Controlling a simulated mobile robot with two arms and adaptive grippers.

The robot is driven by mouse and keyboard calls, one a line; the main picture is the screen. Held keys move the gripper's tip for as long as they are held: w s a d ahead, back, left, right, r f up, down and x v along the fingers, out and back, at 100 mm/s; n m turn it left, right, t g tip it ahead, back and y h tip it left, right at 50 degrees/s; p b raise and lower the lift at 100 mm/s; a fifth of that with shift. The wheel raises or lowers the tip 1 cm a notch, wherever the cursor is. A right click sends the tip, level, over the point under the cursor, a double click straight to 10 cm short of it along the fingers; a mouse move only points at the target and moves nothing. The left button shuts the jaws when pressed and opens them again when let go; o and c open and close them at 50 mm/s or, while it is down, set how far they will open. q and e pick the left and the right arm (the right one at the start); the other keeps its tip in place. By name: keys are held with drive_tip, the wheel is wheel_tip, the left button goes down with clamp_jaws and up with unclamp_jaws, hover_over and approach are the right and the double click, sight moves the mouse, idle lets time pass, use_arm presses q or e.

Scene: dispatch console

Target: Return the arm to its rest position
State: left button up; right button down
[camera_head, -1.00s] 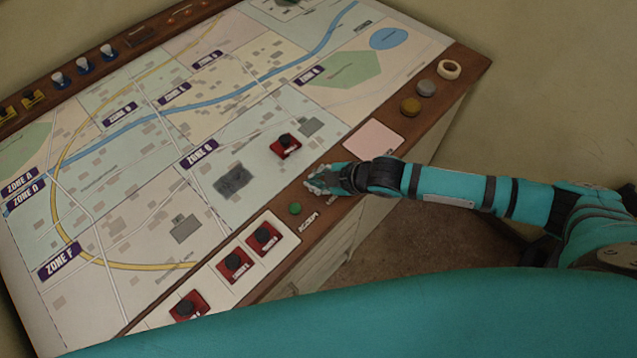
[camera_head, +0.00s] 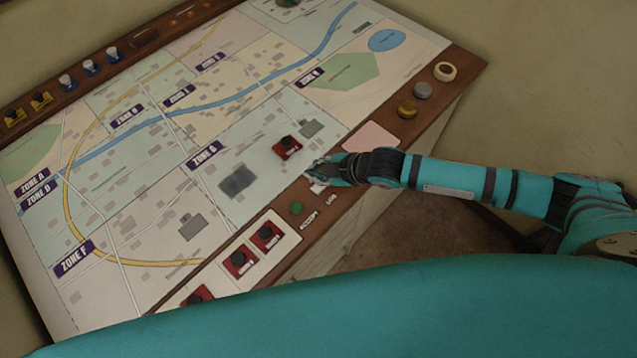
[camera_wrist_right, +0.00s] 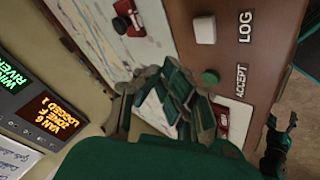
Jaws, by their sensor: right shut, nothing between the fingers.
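My right arm comes in from the right in the head view. Its gripper (camera_head: 314,172) is shut and empty at the console's near edge, beside the white LOG button (camera_head: 318,187), which shows uncovered. In the wrist view my right gripper's fingers (camera_wrist_right: 160,88) are close together, with the LOG button (camera_wrist_right: 204,28) and the green ACCEPT button (camera_wrist_right: 210,77) near them. A dark teal-and-black part at lower right of the wrist view looks like my left gripper (camera_wrist_right: 280,135); its finger state is unclear.
The map console (camera_head: 130,200) carries a red piece (camera_head: 287,148) near my right gripper and several more on the near-left white strip. Round knobs (camera_head: 408,107) and a tape roll (camera_head: 446,71) sit at the right edge. A display reads "VAN 6 ZONE F LOGGED" (camera_wrist_right: 50,117).

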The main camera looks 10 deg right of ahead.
idle(0.8)
drive_tip(key=s+a+r+m, duration=0.4)
drive_tip(key=s+a, duration=0.3)
drive_tip(key=s+d+m+g+h, duration=0.3)
drive_tip(key=s+d+m+h, duration=0.3)
drive_tip(key=s+d+m, duration=0.85)
drive_tip(key=s+d+f+n+g+b, duration=0.1)
drive_tip(key=d+f+b, duration=0.15)
drive_tip(key=f, duration=1.35)
drive_tip(key=d+f+n+b, duration=0.15)
drive_tip(key=f+b, duration=0.25)
drive_tip(key=f, duration=1.2)
drive_tip(key=s+d+f+b, duration=0.1)
drive_tip(key=s+f+b, duration=0.1)
drive_tip(key=s+f, duration=0.6)
drive_tip(key=s+d+f+g+b, duration=0.1)
drive_tip(key=s+f+b, duration=0.1)
drive_tip(key=s+f, duration=0.7)
wheel_tip(320, 180, down, 5)
drive_tip(key=shift+s+d+r+g+h+b, duration=0.15)
drive_tip(key=shift+d+g+h+b, duration=0.1)
drive_tip(key=shift+g+h+b, duration=0.05)
